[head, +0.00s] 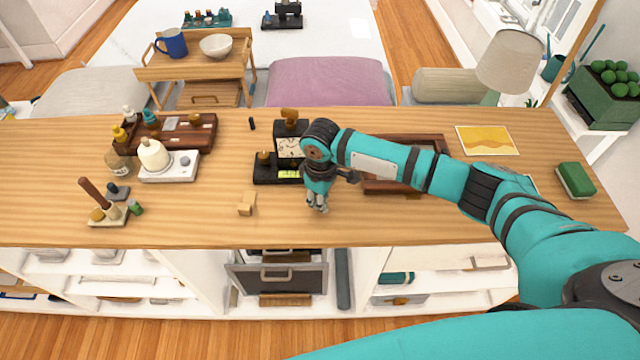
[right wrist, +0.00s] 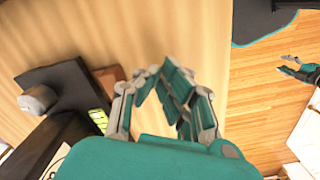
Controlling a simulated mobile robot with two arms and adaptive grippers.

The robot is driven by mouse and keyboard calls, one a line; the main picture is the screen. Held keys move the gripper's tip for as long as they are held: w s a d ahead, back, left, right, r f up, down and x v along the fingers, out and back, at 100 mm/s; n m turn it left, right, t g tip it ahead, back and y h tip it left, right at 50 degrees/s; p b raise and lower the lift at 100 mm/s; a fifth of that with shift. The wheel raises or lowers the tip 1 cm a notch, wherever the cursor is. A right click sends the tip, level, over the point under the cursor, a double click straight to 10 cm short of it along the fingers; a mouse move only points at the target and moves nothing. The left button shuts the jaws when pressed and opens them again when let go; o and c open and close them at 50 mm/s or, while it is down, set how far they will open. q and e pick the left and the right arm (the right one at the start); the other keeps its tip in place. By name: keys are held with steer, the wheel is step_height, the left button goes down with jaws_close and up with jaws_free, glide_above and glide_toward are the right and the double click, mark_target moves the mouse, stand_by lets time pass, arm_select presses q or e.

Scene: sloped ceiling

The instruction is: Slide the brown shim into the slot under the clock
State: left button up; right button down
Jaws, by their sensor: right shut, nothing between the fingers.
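The clock (head: 289,147) is black with a pale dial and stands on a black base with a lime-green patch, on the wooden counter. In the right wrist view a brown piece, apparently the shim (right wrist: 108,76), shows at the edge of the black base (right wrist: 62,82). Part of it is behind a finger, and I cannot tell how deep it sits. My right gripper (head: 319,208) is shut and empty, just in front of the base, and hides that part of it in the head view. My left gripper (right wrist: 290,66) shows small in the right wrist view, fingers apart, over the floor.
A pale wooden block (head: 246,204) lies left of the gripper. A brown tray (head: 428,146) is behind my right arm. A white device (head: 168,166) and a tool stand (head: 108,216) are at left. The counter's front edge is close; its front strip is mostly clear.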

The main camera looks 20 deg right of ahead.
mark_target(322, 213)
steer(key=shift+f, duration=0.15)
steer(key=shift+f+b, duration=0.55)
steer(key=shift+f, duration=0.45)
steer(key=shift+s+f, duration=0.25)
steer(key=shift+f, duration=0.05)
steer(key=shift+f, duration=0.1)
steer(key=shift+w+d, duration=0.1)
